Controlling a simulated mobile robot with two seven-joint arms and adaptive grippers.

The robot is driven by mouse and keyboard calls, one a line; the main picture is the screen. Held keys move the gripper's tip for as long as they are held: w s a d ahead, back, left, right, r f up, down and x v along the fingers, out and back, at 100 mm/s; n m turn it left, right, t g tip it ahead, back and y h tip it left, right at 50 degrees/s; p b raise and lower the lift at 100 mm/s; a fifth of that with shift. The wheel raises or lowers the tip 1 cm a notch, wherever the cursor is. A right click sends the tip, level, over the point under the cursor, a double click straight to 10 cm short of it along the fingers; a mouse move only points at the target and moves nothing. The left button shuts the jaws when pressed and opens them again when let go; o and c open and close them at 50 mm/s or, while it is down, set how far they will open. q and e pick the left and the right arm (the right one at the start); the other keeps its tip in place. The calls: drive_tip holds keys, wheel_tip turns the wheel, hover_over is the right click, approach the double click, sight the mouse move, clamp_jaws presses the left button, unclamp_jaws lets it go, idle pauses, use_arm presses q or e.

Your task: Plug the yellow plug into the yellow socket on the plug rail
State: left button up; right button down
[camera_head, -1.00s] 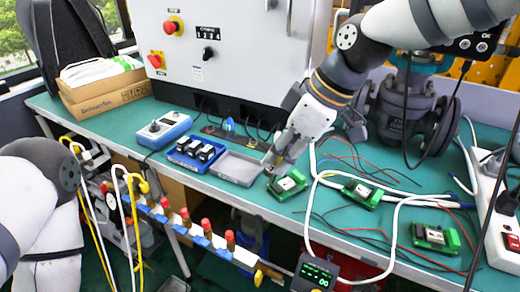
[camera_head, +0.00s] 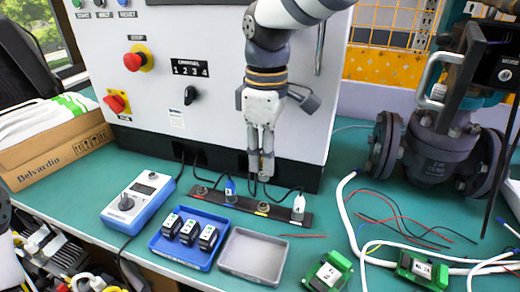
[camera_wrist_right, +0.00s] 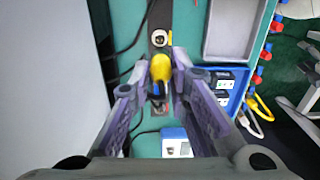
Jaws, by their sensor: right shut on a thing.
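The dark plug rail (camera_head: 279,214) lies on the green bench in front of the grey cabinet. The yellow socket (camera_head: 263,208) is between the blue plug (camera_head: 230,190) and the white plug (camera_head: 298,206), both standing on the rail. My right gripper (camera_head: 260,172) points down above the rail, in front of the cabinet. In the right wrist view the yellow plug (camera_wrist_right: 161,67) is between its fingertips, over the rail, and the gripper is shut on it. The plug's lower end and the socket beneath are hidden there. My left gripper is out of view.
A blue tray (camera_head: 177,253) with several small modules and an empty grey tray (camera_head: 240,270) lie in front of the rail. A blue-and-white meter (camera_head: 138,202) stands left. Green boards (camera_head: 328,272) and loose wires lie right, near a large valve (camera_head: 430,145).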

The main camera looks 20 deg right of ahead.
sight(264, 178)
wheel_tip(264, 178, down, 4)
drive_tip(key=shift+f+b, duration=0.1)
drive_tip(key=shift+b, duration=0.3)
drive_tip(key=shift+f, duration=1.2)
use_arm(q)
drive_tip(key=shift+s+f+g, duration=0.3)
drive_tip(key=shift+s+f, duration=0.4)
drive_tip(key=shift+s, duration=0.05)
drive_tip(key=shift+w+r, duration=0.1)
use_arm(e)
drive_tip(key=shift+f, duration=0.1)
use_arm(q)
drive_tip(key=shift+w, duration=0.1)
use_arm(e)
drive_tip(key=shift+f, duration=0.1)
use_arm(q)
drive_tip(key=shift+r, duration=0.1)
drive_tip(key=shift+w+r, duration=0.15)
